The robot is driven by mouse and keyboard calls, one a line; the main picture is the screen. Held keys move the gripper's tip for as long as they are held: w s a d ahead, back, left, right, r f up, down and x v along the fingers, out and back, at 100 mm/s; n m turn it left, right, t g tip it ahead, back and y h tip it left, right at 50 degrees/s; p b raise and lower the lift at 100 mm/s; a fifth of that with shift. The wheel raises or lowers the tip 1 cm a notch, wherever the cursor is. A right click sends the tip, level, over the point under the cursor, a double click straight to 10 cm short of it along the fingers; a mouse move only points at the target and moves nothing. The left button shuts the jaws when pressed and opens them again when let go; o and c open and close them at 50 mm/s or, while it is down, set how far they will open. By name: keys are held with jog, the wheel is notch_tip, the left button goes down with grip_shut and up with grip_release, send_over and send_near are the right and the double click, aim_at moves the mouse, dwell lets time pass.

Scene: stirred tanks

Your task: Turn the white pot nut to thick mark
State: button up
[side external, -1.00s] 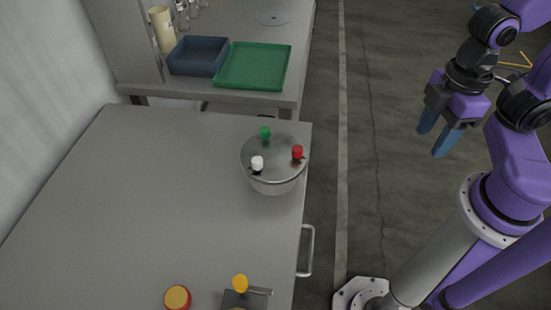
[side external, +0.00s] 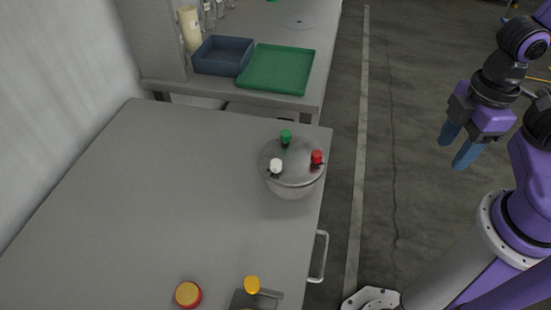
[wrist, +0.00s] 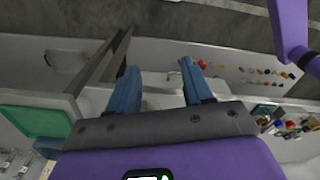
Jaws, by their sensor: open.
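The white pot nut (side external: 276,165) sits at the front left of the lid of a round grey metal pot (side external: 292,190). A green nut (side external: 285,136) and a red nut (side external: 316,157) sit on the same lid. The pot stands near the right edge of a grey table. The thick mark cannot be made out. My gripper (side external: 457,150) is open and empty, with two blue fingers, well to the right of the pot over the floor. The open fingers also show in the wrist view (wrist: 160,85), where I cannot make out the white nut.
A yellow-topped red knob (side external: 188,294) and a yellow knob (side external: 252,285) by a grey fitting are at the table's front. A door handle (side external: 319,257) juts from its right side. A blue bin (side external: 222,55) and green tray (side external: 277,69) lie on the back bench. The table's left is clear.

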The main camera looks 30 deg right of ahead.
jog(key=w+a+r+m+g+h, duration=0.1)
jog(key=w+a+r+m, duration=0.35)
jog(key=w+a, duration=1.1)
notch_tip(320, 180, up, 2)
jog(key=m+g+h, duration=0.1)
jog(key=m+g, duration=0.1)
jog(key=g, duration=0.1)
send_over(276, 162)
jog(key=w+a, duration=0.4)
jog(key=w, duration=0.2)
jog(key=shift+d, duration=0.15)
jog(key=x, duration=1.7)
jog(key=shift+w+d+f, duration=0.1)
jog(key=shift+d, duration=0.25)
grip_shut()
